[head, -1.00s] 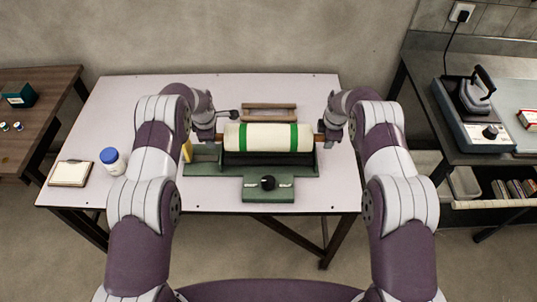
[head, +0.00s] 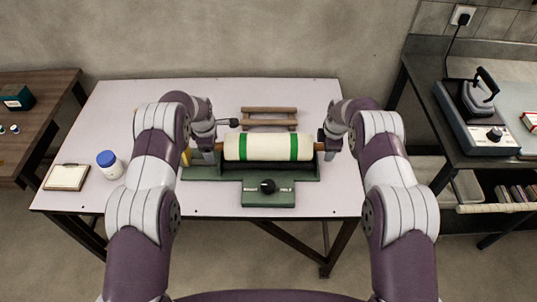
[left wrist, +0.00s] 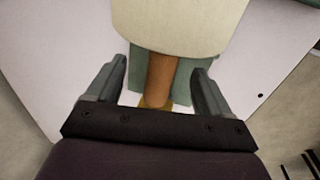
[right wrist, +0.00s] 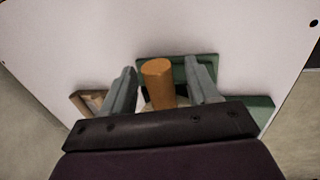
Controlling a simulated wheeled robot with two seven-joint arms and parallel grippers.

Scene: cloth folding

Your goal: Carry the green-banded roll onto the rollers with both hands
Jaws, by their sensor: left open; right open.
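The cream roll with green bands (head: 267,147) lies level across the green roller machine (head: 268,190), over its dark rollers. Its underside contact is hidden in the head view. My left gripper (left wrist: 160,76) is open, with its fingers apart on either side of the roll's wooden left shaft end (left wrist: 161,82). My right gripper (right wrist: 162,70) is open, with its fingers on either side of the right shaft end (right wrist: 158,72). Gaps show between the fingers and the shaft in both wrist views. In the head view the grippers are at the two ends of the roll.
A wooden rack (head: 269,118) lies behind the roll. A blue-capped white jar (head: 109,165) and a clipboard (head: 66,177) are at the left of the pale table (head: 120,110). A side bench with a press (head: 472,105) stands to the right.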

